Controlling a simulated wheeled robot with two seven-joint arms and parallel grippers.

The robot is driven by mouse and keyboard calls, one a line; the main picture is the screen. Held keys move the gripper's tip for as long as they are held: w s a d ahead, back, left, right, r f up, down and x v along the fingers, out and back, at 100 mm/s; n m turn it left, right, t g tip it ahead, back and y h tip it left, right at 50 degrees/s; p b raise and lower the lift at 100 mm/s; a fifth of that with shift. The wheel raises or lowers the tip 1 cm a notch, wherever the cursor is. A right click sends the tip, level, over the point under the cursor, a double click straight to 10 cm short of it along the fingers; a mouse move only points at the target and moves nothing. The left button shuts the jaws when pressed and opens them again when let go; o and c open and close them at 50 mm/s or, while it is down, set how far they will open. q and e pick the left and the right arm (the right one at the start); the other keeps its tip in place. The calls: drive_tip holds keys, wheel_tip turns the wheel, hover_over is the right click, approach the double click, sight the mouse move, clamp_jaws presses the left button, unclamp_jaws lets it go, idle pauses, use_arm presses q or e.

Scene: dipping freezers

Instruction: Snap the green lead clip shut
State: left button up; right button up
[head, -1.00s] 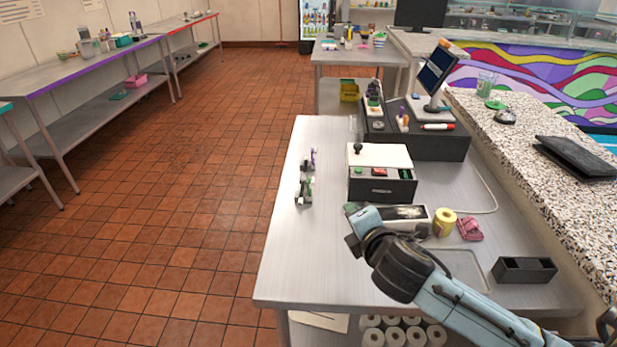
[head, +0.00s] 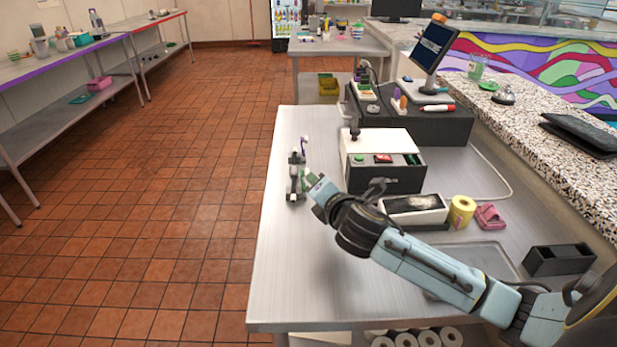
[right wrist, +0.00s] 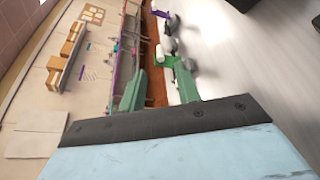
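Two small clips stand near the left edge of the steel table (head: 285,265) in the head view. The farther clip (head: 304,146) has a purple part, and purple also shows in the right wrist view (right wrist: 163,62). The nearer, dark-based clip, the green lead clip (head: 294,185), is right beside my right gripper (head: 311,182), partly hidden by it. In the right wrist view my right gripper's green fingers (right wrist: 160,78) are spread apart, with nothing clearly held between them. I cannot tell whether they touch the clip or whether its jaw is open. My left gripper is out of view.
A black box with a white lid (head: 385,178) stands just right of my right gripper. Nearby are an open tray (head: 414,216), a yellow roll (head: 461,211), a pink item (head: 490,216) and a black bin (head: 558,260). The table's front left is clear.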

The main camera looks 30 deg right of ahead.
drive_tip(key=x, duration=0.6)
drive_tip(key=shift+b, duration=0.4)
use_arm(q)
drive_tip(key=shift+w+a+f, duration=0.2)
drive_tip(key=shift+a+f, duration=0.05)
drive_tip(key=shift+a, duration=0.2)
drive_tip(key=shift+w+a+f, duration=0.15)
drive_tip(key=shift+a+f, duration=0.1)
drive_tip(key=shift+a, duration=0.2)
use_arm(e)
drive_tip(key=shift+x, duration=0.85)
drive_tip(key=shift+a+f, duration=0.1)
clamp_jaws()
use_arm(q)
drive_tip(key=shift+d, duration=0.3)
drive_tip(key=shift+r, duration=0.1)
